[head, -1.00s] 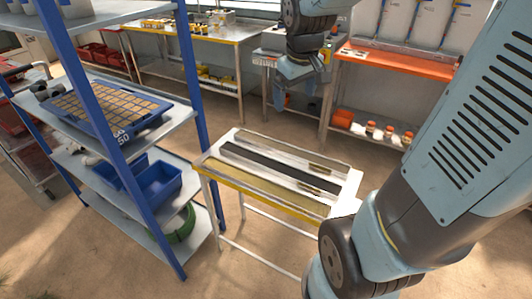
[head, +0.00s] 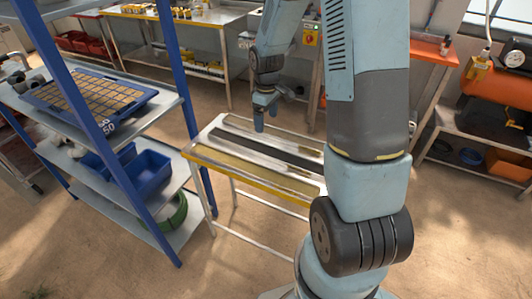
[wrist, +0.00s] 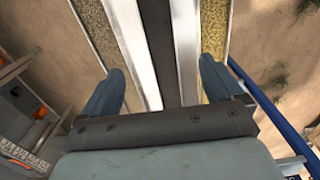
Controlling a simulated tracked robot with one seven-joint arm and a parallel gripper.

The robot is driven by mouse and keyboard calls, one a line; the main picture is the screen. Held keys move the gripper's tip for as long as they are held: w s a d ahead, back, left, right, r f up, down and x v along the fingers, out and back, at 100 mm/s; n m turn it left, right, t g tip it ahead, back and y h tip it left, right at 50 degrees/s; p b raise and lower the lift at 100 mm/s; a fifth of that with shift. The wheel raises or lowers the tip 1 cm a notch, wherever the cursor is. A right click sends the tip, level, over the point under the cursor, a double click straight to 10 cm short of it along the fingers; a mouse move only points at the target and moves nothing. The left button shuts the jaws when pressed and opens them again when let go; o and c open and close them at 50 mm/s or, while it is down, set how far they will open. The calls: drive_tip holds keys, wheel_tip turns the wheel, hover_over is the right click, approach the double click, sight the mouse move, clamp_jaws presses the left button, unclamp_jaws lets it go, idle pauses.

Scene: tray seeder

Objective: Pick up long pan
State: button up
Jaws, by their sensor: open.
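A long narrow stand (head: 197,154) with a white frame and yellow front edge carries long parallel strips. In the wrist view, two long metal-edged pans with grainy golden contents, a left one (wrist: 98,38) and a right one (wrist: 214,45), flank a dark strip (wrist: 161,45). I cannot tell which is the long pan meant. My upper arm hides the stand's right end.
A blue-posted shelf (head: 172,70) stands close on the left, holding a blue seedling tray (head: 60,110) and blue bins (head: 150,172). Workbenches (head: 190,15) line the back. An orange tank (head: 495,90) sits at the right. Floor in front is clear.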

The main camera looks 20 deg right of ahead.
hover_over(265, 152)
drive_tip(key=f, duration=0.8)
drive_tip(key=shift+s+d+f, duration=0.1)
drive_tip(key=shift+s+f, duration=0.15)
drive_tip(key=shift+s, duration=0.15)
drive_tip(key=shift+w+f, duration=0.15)
drive_tip(key=shift+f, duration=1.2)
drive_tip(key=shift+w+f, duration=0.1)
drive_tip(key=shift+f, duration=1.2)
drive_tip(key=shift+c, duration=0.2)
drive_tip(key=c, duration=1.1)
